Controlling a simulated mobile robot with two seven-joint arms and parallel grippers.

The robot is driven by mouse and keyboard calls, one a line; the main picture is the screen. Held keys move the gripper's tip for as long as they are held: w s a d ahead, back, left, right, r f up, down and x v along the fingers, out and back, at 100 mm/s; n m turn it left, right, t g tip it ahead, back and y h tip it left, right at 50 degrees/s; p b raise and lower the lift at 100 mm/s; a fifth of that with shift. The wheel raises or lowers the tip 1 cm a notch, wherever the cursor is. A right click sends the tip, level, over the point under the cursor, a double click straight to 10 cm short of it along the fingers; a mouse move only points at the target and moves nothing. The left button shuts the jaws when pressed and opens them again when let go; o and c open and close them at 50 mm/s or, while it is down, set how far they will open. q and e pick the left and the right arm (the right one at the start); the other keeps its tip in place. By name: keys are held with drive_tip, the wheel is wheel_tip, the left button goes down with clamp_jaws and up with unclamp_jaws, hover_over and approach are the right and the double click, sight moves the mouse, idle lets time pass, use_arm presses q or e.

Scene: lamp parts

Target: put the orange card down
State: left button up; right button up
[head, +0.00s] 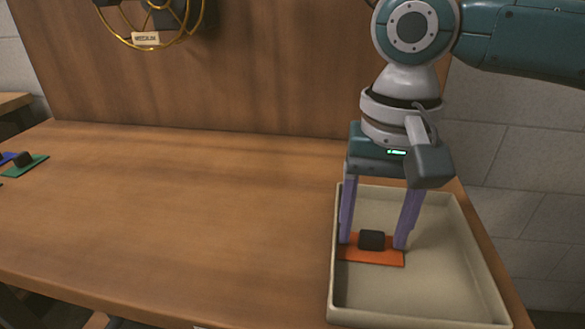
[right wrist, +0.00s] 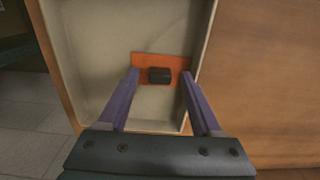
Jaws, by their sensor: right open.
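The orange card (head: 372,257) lies flat in the beige tray (head: 459,312), near the tray's left wall. A small dark block (head: 371,240) sits on top of it. My right gripper (head: 372,246) points down into the tray with its purple fingers spread, one on each side of the dark block and apart from it. In the right wrist view the orange card (right wrist: 146,60) and its block (right wrist: 159,75) show between and beyond the open fingers (right wrist: 159,77). My left gripper is in neither view.
A green card with a dark block (head: 24,163) and a blue piece (head: 7,157) lie at the table's left edge. A yellow wire frame with a label (head: 146,39) hangs at the back panel. The middle of the wooden table (head: 180,210) is clear.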

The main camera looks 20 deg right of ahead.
sight(372, 233)
drive_tip(key=shift+r, duration=0.25)
wheel_tip(372, 233, up, 12)
drive_tip(key=p, duration=0.3)
drive_tip(key=shift+f, duration=0.1)
idle(1.2)
